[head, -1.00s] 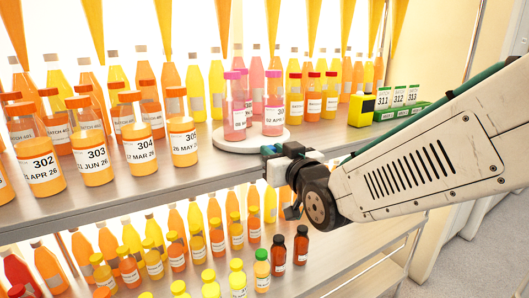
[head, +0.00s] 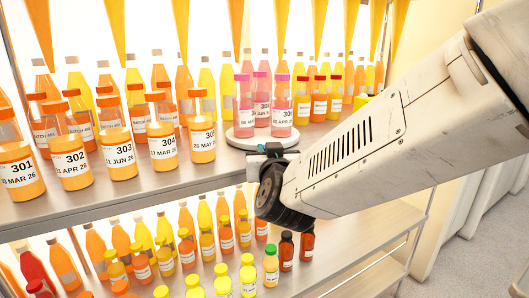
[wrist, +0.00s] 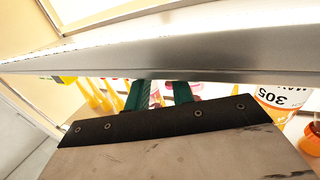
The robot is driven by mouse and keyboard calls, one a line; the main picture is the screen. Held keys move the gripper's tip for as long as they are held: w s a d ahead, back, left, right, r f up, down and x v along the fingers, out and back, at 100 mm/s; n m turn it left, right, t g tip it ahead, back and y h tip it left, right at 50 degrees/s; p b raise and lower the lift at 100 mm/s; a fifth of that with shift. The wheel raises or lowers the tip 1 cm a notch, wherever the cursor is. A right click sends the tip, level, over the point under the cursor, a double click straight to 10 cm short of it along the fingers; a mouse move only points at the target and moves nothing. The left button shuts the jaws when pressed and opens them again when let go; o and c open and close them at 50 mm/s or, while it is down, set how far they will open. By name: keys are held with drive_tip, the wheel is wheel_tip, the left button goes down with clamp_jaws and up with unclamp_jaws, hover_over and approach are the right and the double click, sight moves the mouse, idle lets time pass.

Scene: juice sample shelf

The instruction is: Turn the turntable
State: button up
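The turntable (head: 240,140) is a low white disc at the shelf's front edge in the head view. Several pink bottles (head: 281,104) with pink caps stand upright on it. My gripper (head: 272,148) is at the disc's front rim, and I cannot tell whether it touches. In the wrist view my two green fingers (wrist: 161,92) stand apart with a gap between them. Pink bottles show dimly behind the fingers. The disc itself is not clear in the wrist view.
Orange bottles, such as bottle 305 (head: 203,143), line the shelf (head: 140,182) left of the turntable. Bottle 305 also shows in the wrist view (wrist: 285,97). Taller bottles stand behind. A lower shelf (head: 330,245) holds more bottles beneath my arm, with bare space to the right.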

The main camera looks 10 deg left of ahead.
drive_tip(key=o, duration=0.3)
drive_tip(key=shift+s, duration=0.1)
drive_tip(key=v, duration=0.7)
drive_tip(key=shift+s, duration=0.4)
